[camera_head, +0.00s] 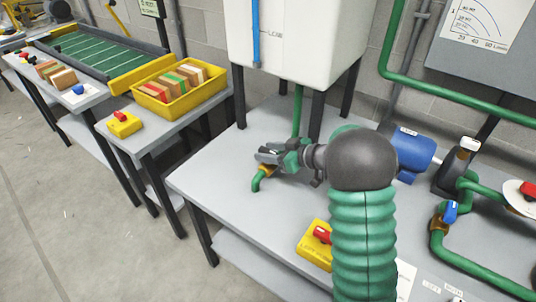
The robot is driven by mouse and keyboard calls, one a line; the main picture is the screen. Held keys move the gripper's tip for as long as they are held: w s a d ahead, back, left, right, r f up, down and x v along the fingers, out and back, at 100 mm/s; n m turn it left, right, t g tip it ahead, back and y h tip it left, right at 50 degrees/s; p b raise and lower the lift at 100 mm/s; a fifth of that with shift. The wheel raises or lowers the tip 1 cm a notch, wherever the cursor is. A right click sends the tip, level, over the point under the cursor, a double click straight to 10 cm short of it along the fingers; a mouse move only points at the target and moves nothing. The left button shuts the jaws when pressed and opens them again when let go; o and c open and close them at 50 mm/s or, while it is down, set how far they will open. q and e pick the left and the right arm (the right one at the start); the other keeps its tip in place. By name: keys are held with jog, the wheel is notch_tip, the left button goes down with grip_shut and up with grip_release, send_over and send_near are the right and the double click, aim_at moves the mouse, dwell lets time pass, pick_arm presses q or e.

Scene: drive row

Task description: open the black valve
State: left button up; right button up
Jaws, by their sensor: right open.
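My right arm comes in from the bottom, with a green ribbed sleeve and a dark round joint. Its gripper (268,156) is open, over the grey bench below the white tank, above a short bent green pipe (258,183) with a brass-coloured fitting. I cannot make out a black valve handle clearly; dark parts at the fingers blend together, and the gripper and arm hide what lies behind them. I cannot tell whether the fingers touch anything. My left gripper is not in view.
The white tank (295,45) stands on dark legs on the bench (225,175). A yellow box with a red knob (314,246), a blue motor (413,155), a blue-handled valve (450,212) and green pipes are around my arm. A yellow bin (180,92) stands on the left table.

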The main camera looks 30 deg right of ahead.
jog(key=shift+w+a, duration=0.1)
jog(key=shift+a, duration=0.1)
jog(key=shift+d, duration=0.2)
jog(key=c, duration=0.7)
grip_shut()
jog(key=shift+r, duration=0.1)
